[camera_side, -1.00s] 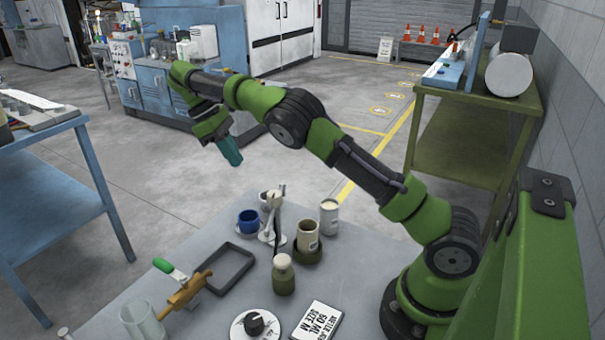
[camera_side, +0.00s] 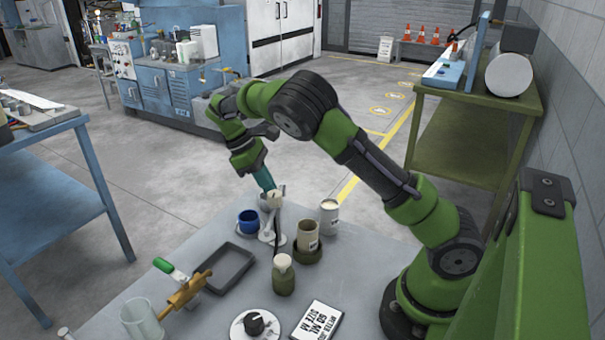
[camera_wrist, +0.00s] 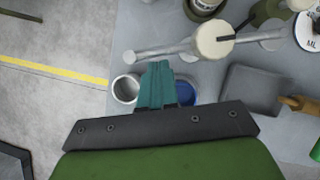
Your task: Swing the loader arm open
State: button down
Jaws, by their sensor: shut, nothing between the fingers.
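The white loader stand (camera_side: 268,237) rises near the far edge of the grey table, with a cream round head on top and a dark strip hanging down its front. In the wrist view the cream head (camera_wrist: 213,41) has a pale rod, which looks like the loader arm (camera_wrist: 160,51), reaching left from it. My gripper (camera_side: 270,188) has teal fingers pointing down, shut and empty, just above and behind the stand's head. In the wrist view its fingertips (camera_wrist: 157,68) sit just below the rod. Whether they touch it I cannot tell.
A blue cup (camera_side: 248,225) stands left of the stand, partly behind my fingers in the wrist view. Two cans (camera_side: 307,238) (camera_side: 329,217) stand right, a green bottle (camera_side: 284,280) in front. A dark tray (camera_side: 227,268) and a brown-and-green valve (camera_side: 187,290) lie front left.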

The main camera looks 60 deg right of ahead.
dwell(0.3)
jog(key=m, duration=0.1)
jog(key=s+d+m+y, duration=0.1)
jog(key=m, duration=0.1)
jog(key=s+m+y, duration=0.1)
jog(key=shift+d+m, duration=0.35)
jog(key=shift+m, duration=0.05)
jog(key=shift+w, duration=0.1)
